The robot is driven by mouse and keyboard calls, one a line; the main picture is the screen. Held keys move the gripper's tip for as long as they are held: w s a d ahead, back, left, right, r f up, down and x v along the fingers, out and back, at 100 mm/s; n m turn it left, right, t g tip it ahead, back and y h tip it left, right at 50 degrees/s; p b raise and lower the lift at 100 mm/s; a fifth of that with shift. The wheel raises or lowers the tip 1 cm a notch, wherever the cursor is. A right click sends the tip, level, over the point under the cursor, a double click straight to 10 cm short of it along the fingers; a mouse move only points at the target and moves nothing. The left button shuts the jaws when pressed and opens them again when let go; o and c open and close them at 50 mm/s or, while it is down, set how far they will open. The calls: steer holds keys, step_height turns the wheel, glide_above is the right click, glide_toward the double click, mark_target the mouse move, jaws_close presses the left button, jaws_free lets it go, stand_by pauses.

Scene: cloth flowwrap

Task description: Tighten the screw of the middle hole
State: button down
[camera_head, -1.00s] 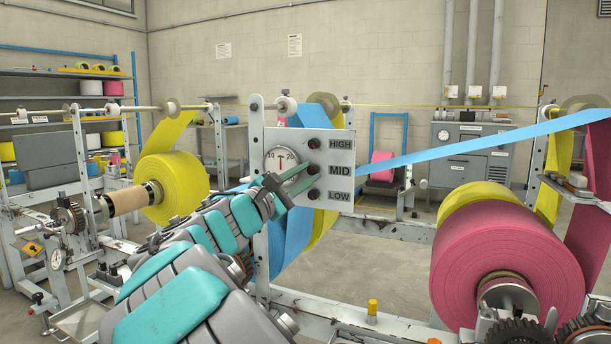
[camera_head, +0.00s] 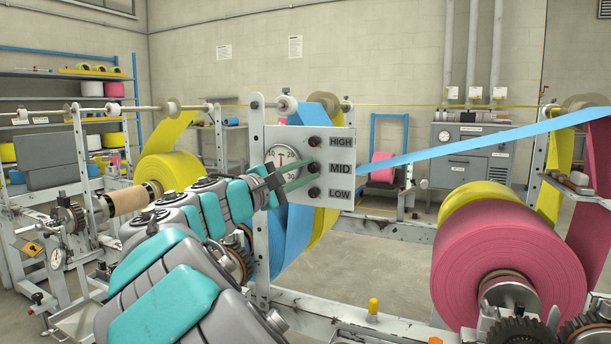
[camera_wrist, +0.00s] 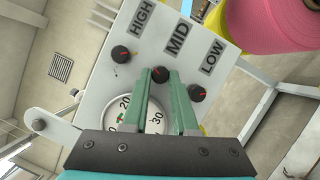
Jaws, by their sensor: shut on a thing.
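A white panel (camera_head: 342,153) carries three dark knob-like screws in a column beside the labels HIGH, MID and LOW. The MID screw (camera_head: 314,168) is the middle one; it also shows in the wrist view (camera_wrist: 160,74), between my two green fingers. My gripper (camera_head: 305,174) reaches in from the left and is shut on the MID screw. The HIGH screw (camera_wrist: 121,53) and the LOW screw (camera_wrist: 197,93) stand free on either side of the fingers. A round dial (camera_head: 282,157) left of the screws is partly covered by my gripper.
A blue web (camera_head: 470,138) runs right from behind the panel. A large pink roll (camera_head: 510,255) stands at the right and a yellow roll (camera_head: 170,180) at the left. A white frame rail (camera_head: 350,318) crosses below. The HIGH and LOW screws are close to the fingers.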

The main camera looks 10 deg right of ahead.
steer(key=m+y+b, duration=0.1)
steer(key=m, duration=0.2)
steer(key=m+g+b, duration=0.1)
steer(key=m, duration=0.2)
steer(key=shift+r+y, duration=0.2)
steer(key=shift+y, duration=0.2)
steer(key=m+y+b, duration=0.1)
steer(key=m, duration=0.1)
steer(key=m+y+b, duration=0.1)
steer(key=m, duration=0.1)
steer(key=shift+d+r+m+g+b, duration=0.1)
steer(key=shift+m+g+b, duration=0.2)
steer(key=shift+m, duration=0.1)
steer(key=m+y+b, duration=0.2)
steer(key=m, duration=0.1)
steer(key=shift+s+d+r+b, duration=0.1)
steer(key=shift+b, duration=0.3)
steer(key=shift+d+m+t+y+b, duration=0.15)
steer(key=shift+m+t+y+b, duration=0.35)
steer(key=shift+m+y+b, duration=0.35)
steer(key=shift+s+d+r+m+t+y+b, duration=0.1)
steer(key=shift+m+t+y+b, duration=0.25)
steer(key=shift+m+b, duration=0.45)
steer(key=shift+s+m+t+y+b, duration=0.1)
steer(key=shift+m+t+y+b, duration=0.25)
steer(key=shift+m+b, duration=0.45)
steer(key=shift+r, duration=0.1)
steer(key=c, duration=0.7)
jaws_free()
steer(key=shift+r, duration=0.1)
